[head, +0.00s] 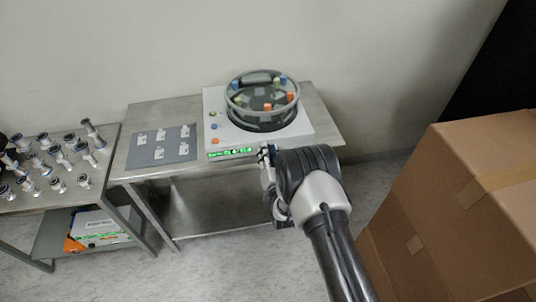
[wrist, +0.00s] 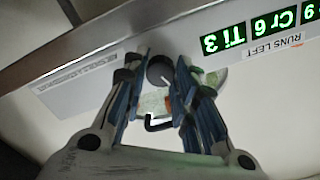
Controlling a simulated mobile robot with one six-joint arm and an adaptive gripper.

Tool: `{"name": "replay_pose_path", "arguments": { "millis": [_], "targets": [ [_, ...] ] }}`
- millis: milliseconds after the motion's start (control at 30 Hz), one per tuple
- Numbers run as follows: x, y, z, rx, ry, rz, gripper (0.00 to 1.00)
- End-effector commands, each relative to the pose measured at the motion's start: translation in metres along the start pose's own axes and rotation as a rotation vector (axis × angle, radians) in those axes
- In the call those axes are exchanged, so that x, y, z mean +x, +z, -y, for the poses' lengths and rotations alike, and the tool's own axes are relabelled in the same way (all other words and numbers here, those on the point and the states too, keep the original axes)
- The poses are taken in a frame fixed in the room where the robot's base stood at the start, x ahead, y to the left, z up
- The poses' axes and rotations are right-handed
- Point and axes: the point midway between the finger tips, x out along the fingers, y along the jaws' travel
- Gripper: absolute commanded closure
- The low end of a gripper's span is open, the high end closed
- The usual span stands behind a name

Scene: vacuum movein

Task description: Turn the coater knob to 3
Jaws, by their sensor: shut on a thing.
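The coater (head: 215,100) is a white box with a round glass chamber on top, standing on the metal table in the head view. Its dark round knob (wrist: 159,69) is on the front panel in the wrist view, between my fingertips. My gripper (wrist: 162,62) is shut on the knob, one blue-grey finger at each side. In the head view my gripper (head: 266,156) is at the coater's front edge, and my arm hides the knob there. I cannot read the knob's setting. A green lit display (wrist: 250,30) beside the knob shows Ti, Cr and numbers.
A grey mat (head: 160,148) with several small white pieces lies left of the coater. A lower table (head: 50,195) at the far left carries several metal fittings. Cardboard boxes (head: 490,170) stand at the right, near my arm.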

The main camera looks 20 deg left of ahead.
Motion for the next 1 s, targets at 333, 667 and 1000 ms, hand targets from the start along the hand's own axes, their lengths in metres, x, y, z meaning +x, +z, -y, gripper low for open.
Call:
{"name": "replay_pose_path", "arguments": {
  "millis": [333, 667, 1000],
  "targets": [
    [0.0000, 0.0001, 0.0001, 0.034, 0.000, 0.001, 0.98],
    [0.0001, 0.0001, 0.0001, 0.032, 0.000, 0.001, 0.69],
    [-0.0003, 0.0001, 0.0000, 0.032, 0.000, 0.000, 0.66]
  ]
}}
